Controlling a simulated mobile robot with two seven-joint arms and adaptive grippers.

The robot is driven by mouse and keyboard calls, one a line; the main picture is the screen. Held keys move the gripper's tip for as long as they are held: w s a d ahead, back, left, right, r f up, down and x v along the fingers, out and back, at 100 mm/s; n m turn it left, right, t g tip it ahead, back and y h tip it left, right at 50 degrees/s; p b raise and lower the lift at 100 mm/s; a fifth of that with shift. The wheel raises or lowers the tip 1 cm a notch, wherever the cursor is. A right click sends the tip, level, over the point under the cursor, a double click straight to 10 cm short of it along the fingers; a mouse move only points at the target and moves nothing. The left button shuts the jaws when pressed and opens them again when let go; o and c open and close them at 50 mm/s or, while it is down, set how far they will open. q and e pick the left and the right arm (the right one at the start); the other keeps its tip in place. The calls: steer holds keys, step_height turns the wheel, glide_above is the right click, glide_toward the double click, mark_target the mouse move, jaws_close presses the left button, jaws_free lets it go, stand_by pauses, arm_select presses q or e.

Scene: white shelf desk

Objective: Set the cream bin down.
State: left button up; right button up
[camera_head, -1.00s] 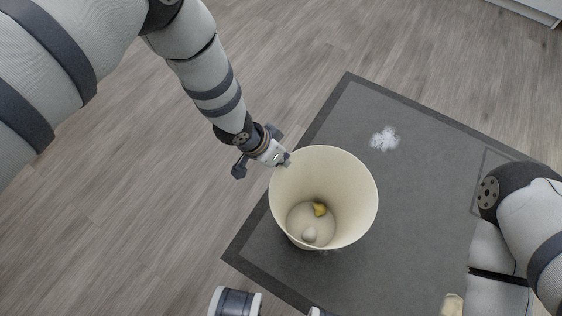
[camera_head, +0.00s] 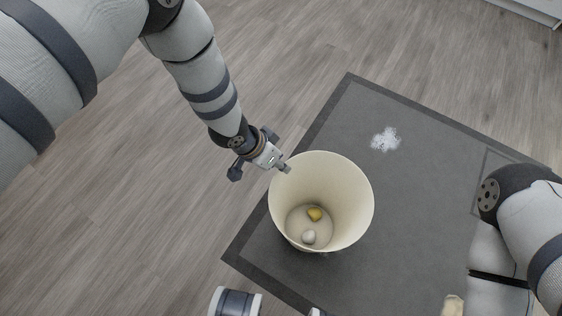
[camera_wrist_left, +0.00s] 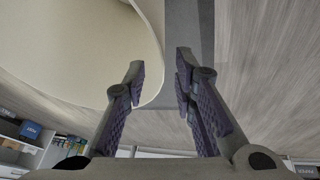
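The cream bin (camera_head: 345,200) stands upright on the dark grey mat (camera_head: 420,190), with a yellow item (camera_head: 314,214) and a white round item (camera_head: 308,237) on its floor. My left gripper (camera_head: 284,168) is at the bin's upper left rim. In the left wrist view the two fingers (camera_wrist_left: 160,80) are well apart, and the edge of the bin (camera_wrist_left: 90,50) reaches between them without visible clamping. Part of the bin's outer wall is hidden from the head.
A white speckled patch (camera_head: 385,139) lies on the mat behind the bin. A cream object (camera_head: 453,305) is cut off at the bottom edge. Wood floor (camera_head: 110,220) lies clear to the left. Shelves with boxes (camera_wrist_left: 30,130) show in the left wrist view.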

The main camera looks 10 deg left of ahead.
arm_select(q)
steer(key=p+v, duration=0.3)
steer(key=v, duration=0.7)
steer(key=s+a+f+n+g, duration=0.1)
steer(key=s+f+g, duration=0.1)
steer(key=s, duration=0.8)
steer(key=s+a+f+n+g+y, duration=0.1)
steer(key=s+a+f+n, duration=0.15)
steer(key=s, duration=0.65)
steer(key=s+a+f+n+g, duration=0.1)
steer(key=s+f+g, duration=0.15)
steer(key=s, duration=0.75)
steer(key=s+a+r+g+y, duration=0.1)
steer(key=s+a+r, duration=0.1)
steer(key=s, duration=0.5)
steer(key=s+a+r+n+g+y, duration=0.1)
steer(key=s+r+g, duration=0.1)
steer(key=s, duration=0.4)
steer(key=s+a+r+n+g, duration=0.1)
steer(key=s+a+r, duration=0.1)
steer(key=s, duration=0.5)
steer(key=shift+s+a+r+y, duration=0.25)
steer(key=shift+s+a+y, duration=0.05)
steer(key=shift+a+y, duration=0.1)
